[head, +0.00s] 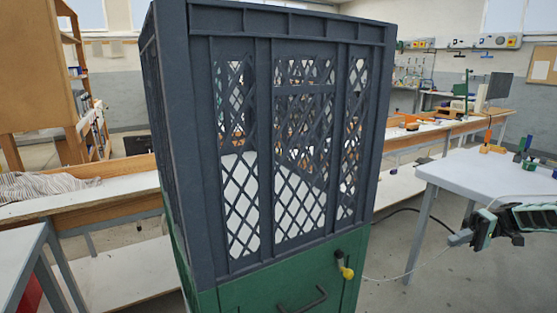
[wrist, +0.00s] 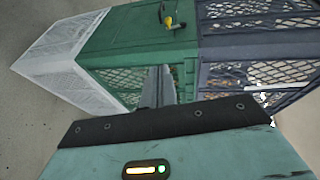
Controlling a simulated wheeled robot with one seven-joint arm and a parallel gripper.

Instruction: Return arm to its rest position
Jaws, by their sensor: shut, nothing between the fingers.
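My gripper (head: 462,238) is at the right edge of the head view, to the right of the cabinet and clear of it. My arm runs out of that view on the right. In the wrist view the gripper's teal body fills the bottom, and its grey fingers (wrist: 158,86) show beyond a black bar. The fingers are shut and hold nothing.
A tall dark lattice cage (head: 300,140) on a green base (head: 260,290) stands ahead. A yellow-tipped crank (head: 345,270) juts from the base; it also shows in the wrist view (wrist: 172,22). A white table (head: 480,172) stands at the right, beyond my gripper.

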